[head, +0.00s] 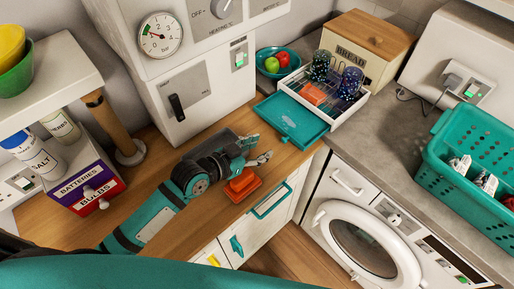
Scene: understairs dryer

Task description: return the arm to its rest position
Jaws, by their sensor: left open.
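My left arm reaches in from the lower left over the wooden counter. Its gripper (257,160) is open and empty, with its fingers pointing right, beside and just above an orange block-like object (242,185) on the counter. I cannot tell whether the gripper touches anything. My right gripper does not show.
A teal tray (290,121) and a white rack (345,108) with dark patterned cups lie beyond the gripper. A white boiler unit (190,90) stands behind the arm. Drawer boxes (86,186) are at left. A dryer (365,245) and teal basket (470,150) are at right.

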